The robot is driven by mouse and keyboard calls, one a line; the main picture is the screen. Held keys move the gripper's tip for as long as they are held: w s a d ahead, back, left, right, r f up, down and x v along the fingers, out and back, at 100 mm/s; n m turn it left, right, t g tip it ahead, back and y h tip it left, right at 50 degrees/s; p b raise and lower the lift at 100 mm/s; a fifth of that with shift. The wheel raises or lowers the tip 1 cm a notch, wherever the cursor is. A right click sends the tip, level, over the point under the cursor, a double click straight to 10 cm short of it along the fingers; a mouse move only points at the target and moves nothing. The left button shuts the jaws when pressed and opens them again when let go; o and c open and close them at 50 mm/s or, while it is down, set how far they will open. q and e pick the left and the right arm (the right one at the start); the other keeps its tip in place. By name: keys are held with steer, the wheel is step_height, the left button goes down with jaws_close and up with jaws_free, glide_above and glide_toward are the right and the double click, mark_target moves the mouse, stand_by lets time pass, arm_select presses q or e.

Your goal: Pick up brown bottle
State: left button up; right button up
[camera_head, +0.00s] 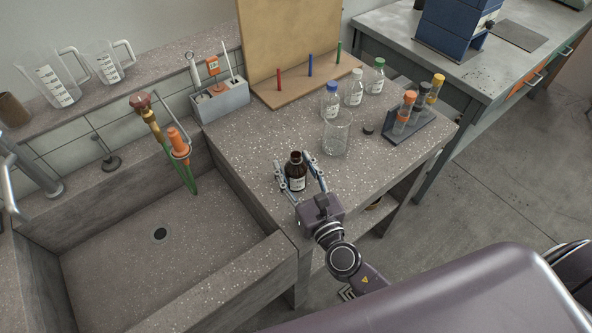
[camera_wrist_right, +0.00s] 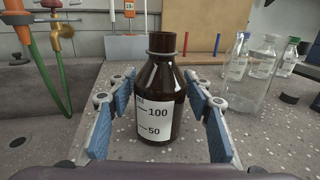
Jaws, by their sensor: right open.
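The brown bottle (camera_head: 296,172) stands upright and uncapped on the speckled bench, near its front-left corner beside the sink. In the right wrist view the bottle (camera_wrist_right: 159,95) is centred, with a white label marked 100 and 50. My right gripper (camera_head: 297,168) is open, its two fingers on either side of the bottle. In the wrist view a gap shows between the bottle and each blue finger pad of the gripper (camera_wrist_right: 160,125). My left gripper is not in view.
A glass beaker (camera_head: 336,134) and several clear bottles with blue, white and green caps stand behind and right. A small dark cap (camera_head: 368,129) lies by a tube rack (camera_head: 408,127). The sink (camera_head: 150,255) drops away at left. A pegboard (camera_head: 306,82) stands behind.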

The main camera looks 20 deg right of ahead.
steer(key=w, duration=0.4)
steer(key=shift+w+a+p, duration=0.1)
steer(key=shift+a+p, duration=0.1)
steer(key=shift+p, duration=0.1)
steer(key=shift+r, duration=0.1)
jaws_close()
